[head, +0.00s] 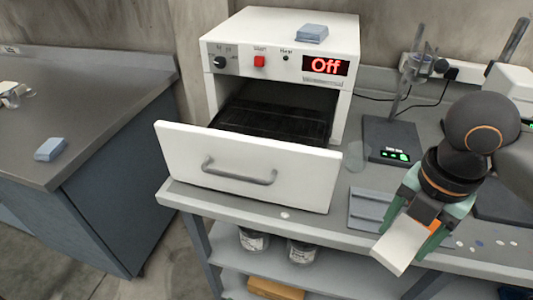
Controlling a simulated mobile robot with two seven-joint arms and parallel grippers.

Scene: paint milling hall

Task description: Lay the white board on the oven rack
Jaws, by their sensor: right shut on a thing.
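The white oven (345,45) stands on the grey bench, its red display reading "Off". The fingers hide the board's upper end. My left gripper is not in view.
A grey tray (367,207) lies beside the held board. A dark scale (388,132) with green lights and a clear glass (357,155) stand right of the oven. A blue block (312,33) sits on the oven top.

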